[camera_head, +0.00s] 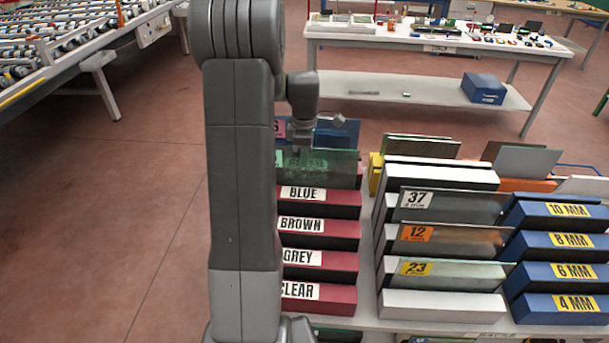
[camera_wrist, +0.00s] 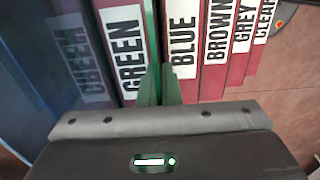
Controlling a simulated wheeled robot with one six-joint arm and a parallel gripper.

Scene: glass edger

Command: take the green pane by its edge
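The green pane (camera_head: 335,170) is a clear greenish sheet standing upright in a red rack, behind the block marked BLUE. In the wrist view its edge shows as a thin green strip (camera_wrist: 150,38) between the GREEN and BLUE labels. My gripper (camera_head: 303,148) is at the pane's upper edge, left of its middle. In the wrist view the two fingers (camera_wrist: 161,82) are close together, one on each side of the strip's near end, with almost no gap left. They look shut on the pane's edge. The exact contact is small and partly hidden.
A blue pane (camera_head: 345,132) stands just behind the green one; it fills the left of the wrist view (camera_wrist: 60,60). Racks with numbered panes (camera_head: 450,207) and blue blocks (camera_head: 560,240) stand to the right. A table (camera_head: 430,45) is behind, a roller conveyor (camera_head: 60,50) at left.

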